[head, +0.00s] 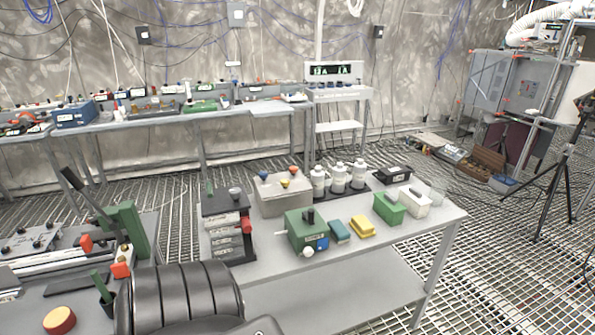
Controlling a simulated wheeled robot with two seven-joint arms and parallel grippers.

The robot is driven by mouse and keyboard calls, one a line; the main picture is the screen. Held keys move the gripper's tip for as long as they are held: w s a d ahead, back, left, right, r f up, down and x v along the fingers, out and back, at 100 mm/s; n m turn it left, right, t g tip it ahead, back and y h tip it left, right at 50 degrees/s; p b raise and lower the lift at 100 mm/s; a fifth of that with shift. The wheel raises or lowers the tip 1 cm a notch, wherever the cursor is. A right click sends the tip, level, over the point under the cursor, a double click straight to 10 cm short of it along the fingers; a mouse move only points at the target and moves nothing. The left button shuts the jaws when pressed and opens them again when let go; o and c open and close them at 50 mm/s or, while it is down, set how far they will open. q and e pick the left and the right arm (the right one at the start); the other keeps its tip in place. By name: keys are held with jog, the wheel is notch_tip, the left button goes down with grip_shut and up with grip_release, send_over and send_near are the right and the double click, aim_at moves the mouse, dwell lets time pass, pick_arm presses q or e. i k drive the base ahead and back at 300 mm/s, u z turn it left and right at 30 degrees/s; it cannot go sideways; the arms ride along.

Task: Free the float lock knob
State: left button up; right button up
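No knob here can be read as the float lock knob; the labels are too small. A green box (300,238) stands on the near bench, with a black part on top, a white round knob (308,252) low on its front and a blue part (322,243) beside that. Neither of my grippers is in view.
The near bench (400,236) also holds white bottles (339,178), a yellow block (362,227), a green container (388,208) and a white one (414,202). A bench at left carries a red-and-yellow round knob (59,320). Grated floor (500,260) lies open at right, before a tripod (563,170).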

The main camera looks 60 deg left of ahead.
aim_at(236, 193)
jog(key=i, duration=1.9)
jog(key=u, duration=2.65)
